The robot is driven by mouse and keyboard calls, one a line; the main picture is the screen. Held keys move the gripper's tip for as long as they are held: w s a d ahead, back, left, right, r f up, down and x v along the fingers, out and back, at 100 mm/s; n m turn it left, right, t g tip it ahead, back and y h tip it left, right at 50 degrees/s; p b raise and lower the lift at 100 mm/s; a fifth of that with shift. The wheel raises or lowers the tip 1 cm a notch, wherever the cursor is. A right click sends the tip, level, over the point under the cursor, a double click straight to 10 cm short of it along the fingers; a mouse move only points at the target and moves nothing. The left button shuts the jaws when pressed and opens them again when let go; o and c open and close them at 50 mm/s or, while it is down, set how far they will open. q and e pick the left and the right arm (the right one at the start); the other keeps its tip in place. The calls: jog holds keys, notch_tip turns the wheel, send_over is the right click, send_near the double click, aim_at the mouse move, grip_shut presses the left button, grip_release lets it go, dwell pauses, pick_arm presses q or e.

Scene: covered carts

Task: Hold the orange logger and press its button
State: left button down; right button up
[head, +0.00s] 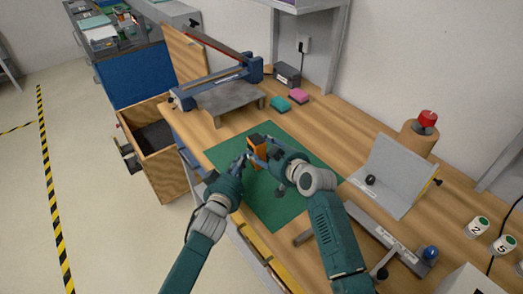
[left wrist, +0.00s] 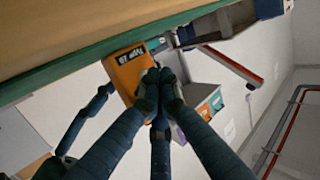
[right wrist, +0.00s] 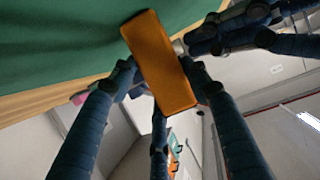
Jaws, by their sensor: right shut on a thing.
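The orange logger (head: 258,140) is a small block held above the green mat (head: 278,207). My right gripper (head: 262,153) is shut on it; in the right wrist view the logger (right wrist: 160,62) sits between the fingers. My left gripper (head: 243,163) is closed, its fingertips bunched beside the logger. In the left wrist view these fingertips (left wrist: 158,82) overlap the logger's labelled face (left wrist: 128,68). In the right wrist view the left fingers (right wrist: 215,42) come from the right, close to a grey piece at the logger's side. Contact cannot be told, and the button is not clearly visible.
Numbered white containers (head: 478,227) stand at right. An open wooden drawer or box (head: 155,150) sits left.

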pick_arm(q)
jog(key=shift+w+d+r, duration=0.15)
jog(key=shift+d+r, duration=0.05)
jog(key=shift+d, duration=0.3)
jog(key=shift+w+d+r, duration=0.15)
jog(key=shift+d, duration=0.3)
dwell(0.6)
jog(key=shift+s+a, duration=0.1)
jog(key=shift+s+a+r, duration=0.25)
jog(key=shift+s+a, duration=0.25)
jog(key=shift+a, duration=0.05)
jog(key=shift+s+a+f, duration=0.1)
jog(key=shift+s+a, duration=0.4)
jog(key=shift+a, duration=0.45)
jog(key=shift+s+a+f, duration=0.15)
jog(key=shift+s+a, duration=0.35)
jog(key=shift+a, duration=0.5)
jog(key=shift+s+a+f, duration=0.1)
jog(key=shift+s+a, duration=0.4)
jog(key=shift+a, duration=0.45)
jog(key=a+m, duration=0.1)
jog(key=m, duration=0.2)
jog(key=s+a+f+m, duration=0.1)
jog(key=m, duration=0.2)
jog(key=a+m, duration=0.1)
jog(key=m, duration=0.2)
jog(key=shift+s+a+f, duration=0.25)
jog(key=shift+a+f, duration=0.1)
jog(key=shift+a, duration=0.05)
